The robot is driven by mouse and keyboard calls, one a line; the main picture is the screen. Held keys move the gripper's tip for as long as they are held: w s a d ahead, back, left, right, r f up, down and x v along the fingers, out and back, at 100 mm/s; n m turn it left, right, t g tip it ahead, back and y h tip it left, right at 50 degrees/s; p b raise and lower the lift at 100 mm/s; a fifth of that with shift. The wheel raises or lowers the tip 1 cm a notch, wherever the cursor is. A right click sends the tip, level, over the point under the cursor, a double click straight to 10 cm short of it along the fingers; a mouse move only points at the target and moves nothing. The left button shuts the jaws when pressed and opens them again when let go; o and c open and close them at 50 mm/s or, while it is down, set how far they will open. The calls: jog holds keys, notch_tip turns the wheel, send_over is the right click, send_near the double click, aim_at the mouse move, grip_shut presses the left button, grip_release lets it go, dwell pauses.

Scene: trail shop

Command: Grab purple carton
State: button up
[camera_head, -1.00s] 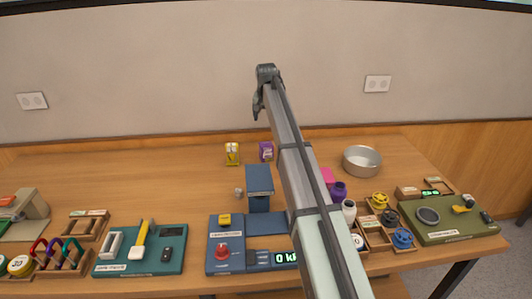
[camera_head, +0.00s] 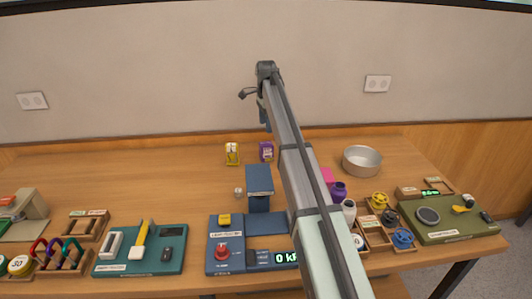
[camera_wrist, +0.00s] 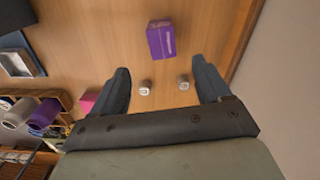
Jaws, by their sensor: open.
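The purple carton (camera_head: 267,151) stands near the back of the table in the head view, just right of a yellow carton (camera_head: 232,153). In the wrist view the purple carton (camera_wrist: 161,41) lies beyond the fingertips, roughly centred between them. My gripper (camera_wrist: 160,65) is open, its two dark fingers spread wide, with no carton between them. In the head view my gripper (camera_head: 255,97) is high above the table, against the wall, and partly hidden by my arm.
Two small grey pieces, left (camera_wrist: 145,87) and right (camera_wrist: 183,82), show between the fingers. A pink box (camera_wrist: 88,102) and a purple jar (camera_wrist: 45,113) are to the left. A blue stand (camera_head: 259,180) is in front of the cartons; a metal bowl (camera_head: 361,160) is at right.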

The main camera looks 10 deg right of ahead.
aim_at(266, 144)
notch_tip(266, 144, down, 14)
jog(key=shift+w+r, duration=0.15)
jog(key=c, duration=1.1)
dwell(0.4)
jog(key=shift+r, duration=0.2)
